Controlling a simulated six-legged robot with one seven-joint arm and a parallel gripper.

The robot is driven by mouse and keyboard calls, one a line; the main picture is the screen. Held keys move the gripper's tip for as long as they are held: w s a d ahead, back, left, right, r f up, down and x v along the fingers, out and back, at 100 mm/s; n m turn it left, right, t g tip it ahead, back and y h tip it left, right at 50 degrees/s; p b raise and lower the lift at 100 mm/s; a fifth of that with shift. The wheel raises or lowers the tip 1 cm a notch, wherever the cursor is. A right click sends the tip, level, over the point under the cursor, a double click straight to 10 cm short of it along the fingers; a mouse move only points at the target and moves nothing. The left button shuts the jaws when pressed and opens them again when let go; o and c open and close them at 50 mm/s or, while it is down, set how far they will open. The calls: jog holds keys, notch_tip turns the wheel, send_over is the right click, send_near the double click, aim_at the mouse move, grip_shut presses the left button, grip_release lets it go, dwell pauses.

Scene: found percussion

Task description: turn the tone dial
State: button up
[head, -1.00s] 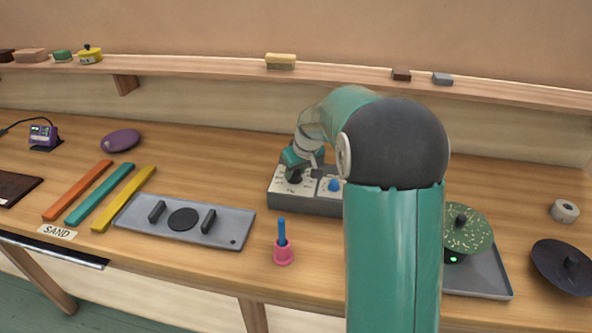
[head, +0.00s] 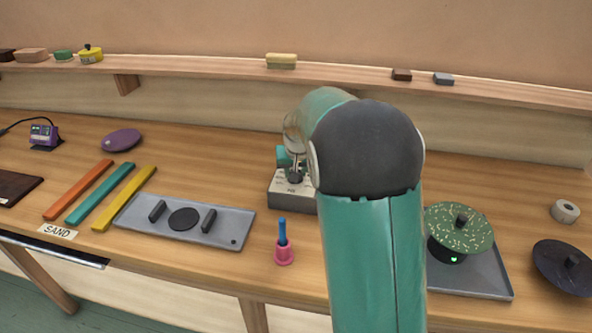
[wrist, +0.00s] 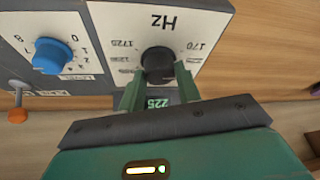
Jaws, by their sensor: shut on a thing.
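The tone dial is a black knob (wrist: 158,62) on a pale panel marked Hz, with numbers around it such as 170 and 1725. The panel appears upside down in the wrist view. My gripper (wrist: 157,78) is shut on the knob, one green finger on each side. A small display (wrist: 158,104) with green digits shows between the fingers, partly covered. In the head view the dial (head: 296,178) sits at the left of the grey box (head: 283,199), with my gripper (head: 294,163) down on it. My arm hides the box's right side.
A blue-handled pink bell-like object (head: 283,250) stands in front of the box. A grey plate with handles (head: 225,227) lies left, and a speckled green disc (head: 460,229) on a tray stands right.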

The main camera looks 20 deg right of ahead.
jog(key=shift+m, duration=0.4)
jog(key=o, duration=1)
jog(key=shift+w, duration=0.1)
jog(key=shift+r, duration=0.1)
jog(key=v, duration=1.3)
jog(key=shift+s+a+r, duration=0.25)
